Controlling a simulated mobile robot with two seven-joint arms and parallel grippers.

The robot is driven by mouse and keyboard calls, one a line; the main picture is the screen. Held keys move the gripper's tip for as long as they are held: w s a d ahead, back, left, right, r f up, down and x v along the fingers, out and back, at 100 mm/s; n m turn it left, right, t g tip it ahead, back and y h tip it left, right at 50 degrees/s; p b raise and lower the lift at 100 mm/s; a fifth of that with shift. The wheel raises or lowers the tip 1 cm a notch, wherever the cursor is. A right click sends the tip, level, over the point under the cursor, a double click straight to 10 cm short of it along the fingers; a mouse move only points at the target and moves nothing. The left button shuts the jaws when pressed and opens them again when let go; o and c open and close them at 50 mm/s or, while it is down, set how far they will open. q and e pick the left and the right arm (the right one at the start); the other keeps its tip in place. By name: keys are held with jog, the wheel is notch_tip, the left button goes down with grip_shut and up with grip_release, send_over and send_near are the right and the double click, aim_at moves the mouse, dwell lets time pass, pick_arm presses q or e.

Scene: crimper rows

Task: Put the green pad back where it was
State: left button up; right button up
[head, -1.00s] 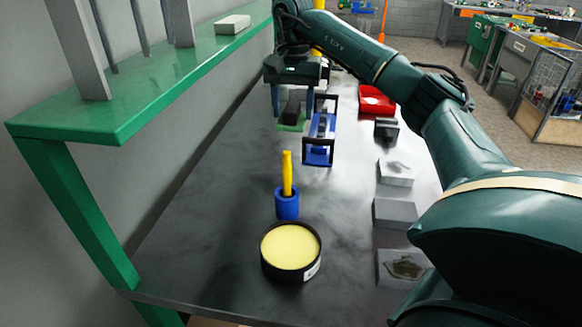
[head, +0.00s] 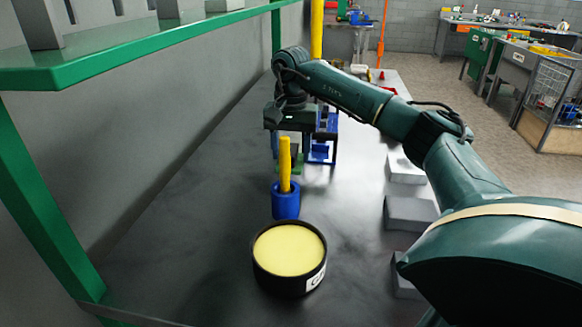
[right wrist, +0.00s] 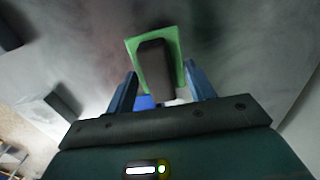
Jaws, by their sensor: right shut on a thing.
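The green pad (right wrist: 152,37) shows in the right wrist view with a dark upright block on it (right wrist: 155,72). In the head view only a little of the pad's green (head: 292,169) shows, behind the yellow stick. My right gripper (head: 289,135) points down over the bench. Its blue fingers (right wrist: 162,86) are on both sides of the dark block, and it is shut on the pad by this block. I cannot tell whether the pad touches the bench. My left gripper is in neither view.
A blue holder (head: 285,203) with a yellow stick and a black round tub (head: 289,262) of yellow stuff stand in front. A blue frame (head: 322,148) is just right of the gripper. Grey blocks (head: 408,212) line the right side. The bench's left part is clear.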

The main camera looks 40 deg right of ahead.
jog(key=shift+f, duration=1.9)
jog(key=shift+f, duration=0.15)
jog(key=o, duration=1)
jog(key=shift+c, duration=0.2)
notch_tip(320, 180, up, 12)
jog(key=shift+r+p, duration=0.2)
jog(key=shift+p, duration=0.4)
